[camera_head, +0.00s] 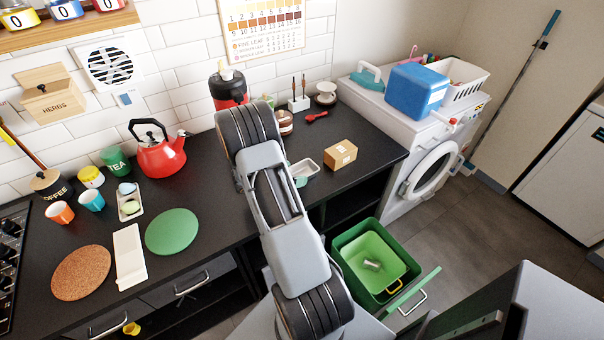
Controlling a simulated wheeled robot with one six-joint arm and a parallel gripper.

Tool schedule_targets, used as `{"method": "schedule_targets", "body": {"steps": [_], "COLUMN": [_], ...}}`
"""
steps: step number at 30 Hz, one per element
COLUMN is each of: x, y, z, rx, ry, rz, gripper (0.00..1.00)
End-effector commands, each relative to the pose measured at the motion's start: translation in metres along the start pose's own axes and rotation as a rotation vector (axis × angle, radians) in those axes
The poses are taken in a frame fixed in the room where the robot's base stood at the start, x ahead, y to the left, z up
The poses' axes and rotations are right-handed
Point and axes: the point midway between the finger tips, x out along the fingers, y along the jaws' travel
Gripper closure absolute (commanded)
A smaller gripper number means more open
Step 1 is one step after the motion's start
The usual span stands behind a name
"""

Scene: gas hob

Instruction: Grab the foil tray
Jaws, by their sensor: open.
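A small pale grey tray with a raised rim (309,168), which looks like the foil tray, sits on the black worktop just right of my arm. Its left part is hidden behind the arm. A small teal patch (300,182) shows at its near left side; I cannot tell what it is. My arm rises from the bottom middle and bends over the worktop. Its end is hidden behind its own links, so my gripper does not show.
A cardboard box (340,155) stands right of the tray. A black and red flask (228,88) and small jars stand behind the arm. A red kettle (161,150) and a green round mat (172,231) are left. A green bin (348,240) stands below the worktop's front edge.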

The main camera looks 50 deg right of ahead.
Motion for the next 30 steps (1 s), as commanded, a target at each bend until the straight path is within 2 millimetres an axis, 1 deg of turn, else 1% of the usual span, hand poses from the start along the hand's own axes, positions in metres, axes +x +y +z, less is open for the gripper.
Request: {"method": "schedule_targets", "body": {"steps": [1,4,11,14,27,30], "x": [0.0049,0.0102,0.0112,0.0110,0.0108,0.0108], "y": [-0.0005,-0.0005,-0.0001,-0.0001,-0.0001,-0.0001], "z": [-0.0001,-0.0003,-0.0004,-0.0004,-0.0004,-0.0003], "rx": [-0.001,-0.001,0.000,0.000,0.000,0.000], "ry": [0.001,0.000,0.000,0.000,0.000,0.000], "rz": [-0.002,-0.002,0.000,0.000,0.000,0.000], "gripper": [0.00,0.00,0.00,0.08,0.49,0.49]}}
